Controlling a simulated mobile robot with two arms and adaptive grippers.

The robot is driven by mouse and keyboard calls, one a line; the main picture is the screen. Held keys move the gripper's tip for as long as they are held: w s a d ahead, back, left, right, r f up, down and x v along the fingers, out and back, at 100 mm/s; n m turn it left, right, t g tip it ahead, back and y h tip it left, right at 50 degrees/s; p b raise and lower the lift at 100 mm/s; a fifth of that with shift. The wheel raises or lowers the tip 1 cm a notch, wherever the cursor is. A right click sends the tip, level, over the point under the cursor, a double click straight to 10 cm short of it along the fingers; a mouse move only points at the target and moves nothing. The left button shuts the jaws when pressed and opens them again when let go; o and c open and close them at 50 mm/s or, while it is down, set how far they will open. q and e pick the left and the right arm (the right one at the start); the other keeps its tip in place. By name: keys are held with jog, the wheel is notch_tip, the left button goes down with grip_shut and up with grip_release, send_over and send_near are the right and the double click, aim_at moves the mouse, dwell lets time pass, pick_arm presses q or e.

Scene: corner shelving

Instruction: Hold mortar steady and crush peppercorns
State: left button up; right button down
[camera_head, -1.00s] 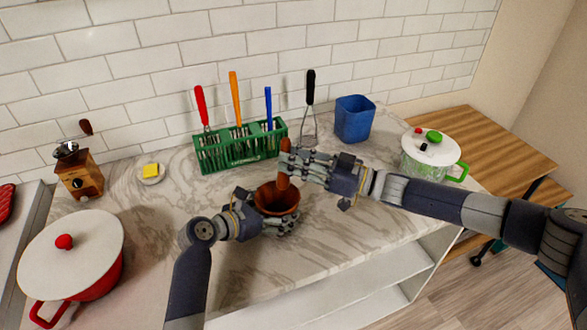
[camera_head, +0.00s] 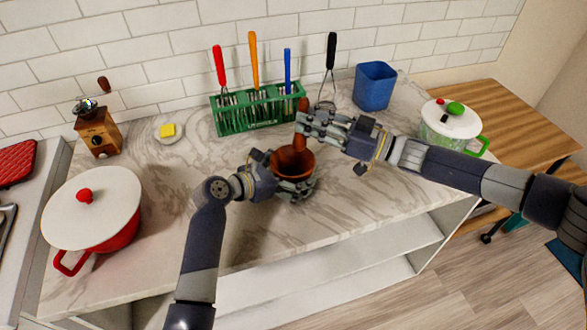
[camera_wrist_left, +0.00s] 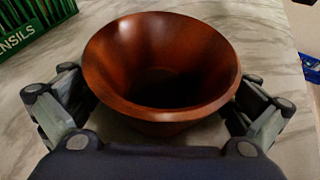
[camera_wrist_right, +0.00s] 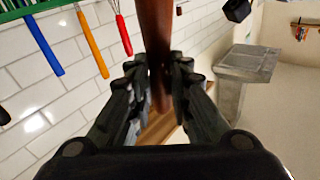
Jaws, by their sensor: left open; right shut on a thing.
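The brown wooden mortar (camera_head: 293,161) stands on the marble counter, and it also shows in the left wrist view (camera_wrist_left: 160,65). My left gripper (camera_head: 297,185) is open around the mortar, with a finger on either side of it; contact is hard to tell. The inside of the mortar is dark, and I cannot make out peppercorns. My right gripper (camera_head: 304,122) is shut on the brown pestle (camera_head: 301,132), which it holds upright just above the mortar's far rim. The pestle also shows between the fingers in the right wrist view (camera_wrist_right: 156,40).
A green utensil rack (camera_head: 240,115) and a blue container (camera_head: 374,87) stand behind. A red pot (camera_head: 100,235), a wooden grinder (camera_head: 98,134) and a butter dish (camera_head: 168,131) are at left. A white-green pot (camera_head: 450,122) is at right. The front counter is clear.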

pick_arm(q)
jog(key=shift+a, duration=0.1)
jog(key=v, duration=1.2)
jog(key=shift+w, duration=0.1)
jog(key=x, duration=1.2)
jog(key=shift+d, duration=0.2)
jog(key=shift+a, duration=0.1)
pick_arm(e)
jog(key=shift+f, duration=0.9)
